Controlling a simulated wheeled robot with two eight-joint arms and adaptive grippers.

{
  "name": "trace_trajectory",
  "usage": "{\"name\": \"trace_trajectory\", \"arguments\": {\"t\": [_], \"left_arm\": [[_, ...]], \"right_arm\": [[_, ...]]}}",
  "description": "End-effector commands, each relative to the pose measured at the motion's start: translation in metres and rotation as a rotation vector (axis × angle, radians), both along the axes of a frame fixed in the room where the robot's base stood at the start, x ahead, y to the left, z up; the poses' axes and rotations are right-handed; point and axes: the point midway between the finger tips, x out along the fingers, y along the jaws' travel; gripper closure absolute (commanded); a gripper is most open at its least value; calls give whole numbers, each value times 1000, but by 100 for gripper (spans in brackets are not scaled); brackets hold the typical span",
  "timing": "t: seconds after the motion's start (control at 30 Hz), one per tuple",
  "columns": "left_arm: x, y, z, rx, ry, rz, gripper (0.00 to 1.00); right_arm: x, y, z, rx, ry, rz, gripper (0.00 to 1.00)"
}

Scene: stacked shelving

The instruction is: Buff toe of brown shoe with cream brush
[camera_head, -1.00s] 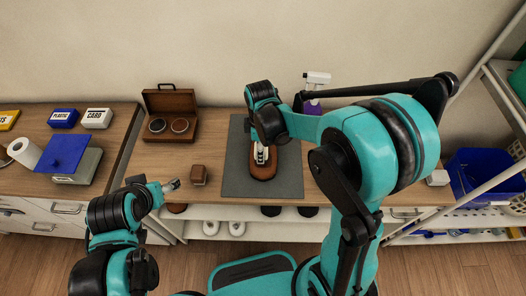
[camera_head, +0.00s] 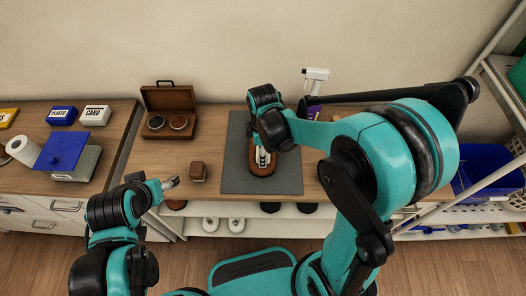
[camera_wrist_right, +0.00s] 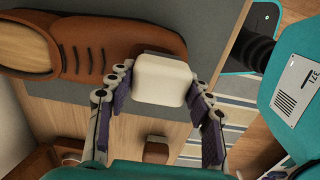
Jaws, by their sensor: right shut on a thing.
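The brown shoe (camera_head: 262,170) lies on a grey mat (camera_head: 235,178), its rounded end toward me. My right gripper (camera_head: 262,157) is above the shoe in the head view. In the wrist view its fingers (camera_wrist_right: 160,92) are shut on the cream brush (camera_wrist_right: 163,80), which overlaps the toe end. Whether the brush touches the leather cannot be told; its underside is hidden. My left gripper (camera_head: 171,183) is off the bench's front edge, apart from everything.
A small brown block (camera_head: 198,172) stands left of the mat. An open brown case (camera_head: 170,101) with two round tins stands behind it. A blue-lidded box (camera_head: 66,151) is at left. A white-topped purple bottle (camera_head: 315,75) stands behind my right arm.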

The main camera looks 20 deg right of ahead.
Motion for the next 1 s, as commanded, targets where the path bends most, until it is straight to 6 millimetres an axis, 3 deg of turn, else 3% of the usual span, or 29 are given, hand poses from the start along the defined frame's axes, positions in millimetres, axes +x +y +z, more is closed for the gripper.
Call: {"name": "trace_trajectory", "arguments": {"t": [0.63, 1.0], "left_arm": [[0, 0, -5, 0, 0, 0, 28], [0, 0, -2, 0, 0, 0, 28]], "right_arm": [[31, 9, -1, 1, -3, 1, 85], [13, 3, 2, 1, -1, 0, 85]]}}
